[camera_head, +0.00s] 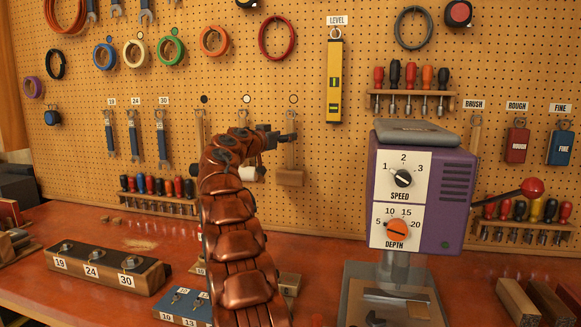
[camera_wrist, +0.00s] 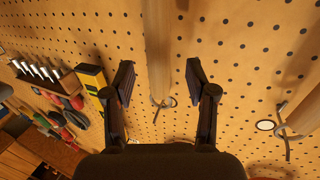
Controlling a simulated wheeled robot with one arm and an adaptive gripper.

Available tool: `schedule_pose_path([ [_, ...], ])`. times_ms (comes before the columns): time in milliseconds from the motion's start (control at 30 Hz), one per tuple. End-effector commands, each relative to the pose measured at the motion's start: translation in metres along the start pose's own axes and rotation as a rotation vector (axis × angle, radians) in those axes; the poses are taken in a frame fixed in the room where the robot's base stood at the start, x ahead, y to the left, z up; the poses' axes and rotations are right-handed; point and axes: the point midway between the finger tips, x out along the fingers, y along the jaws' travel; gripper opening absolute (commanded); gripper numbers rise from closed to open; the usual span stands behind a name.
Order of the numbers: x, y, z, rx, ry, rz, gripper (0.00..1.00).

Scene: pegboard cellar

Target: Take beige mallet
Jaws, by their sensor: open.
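The beige mallet (camera_head: 290,178) hangs head down on the pegboard, under a pale round marker, at the right end of a row of mallets. My gripper (camera_head: 291,137) is at the upper part of its handle. In the wrist view, my gripper (camera_wrist: 160,76) is open, with a finger on each side of a wooden handle (camera_wrist: 158,45). Clear gaps show between the handle and both fingers. The handle's end hangs on a metal hook. The mallet's head is out of the wrist view.
A white mallet (camera_head: 249,173) hangs just left, partly behind my arm; a neighbouring handle (camera_wrist: 303,115) shows at right in the wrist view. A yellow level (camera_head: 334,80) hangs to the right. A purple drill press (camera_head: 458,200) stands on the red bench (camera_head: 330,270).

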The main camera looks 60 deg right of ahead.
Motion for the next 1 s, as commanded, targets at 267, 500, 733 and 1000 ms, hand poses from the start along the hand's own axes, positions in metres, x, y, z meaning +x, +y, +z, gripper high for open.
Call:
schedule_pose_path([
  [267, 0.032, 0.002, 0.000, -0.002, -0.004, 0.004, 0.56],
  [500, 0.038, 0.002, 0.003, -0.002, -0.002, 0.002, 0.56],
  [733, 0.038, 0.002, 0.003, -0.001, -0.002, 0.002, 0.44],
  [1000, 0.038, 0.002, 0.002, -0.001, -0.002, 0.002, 0.16],
])
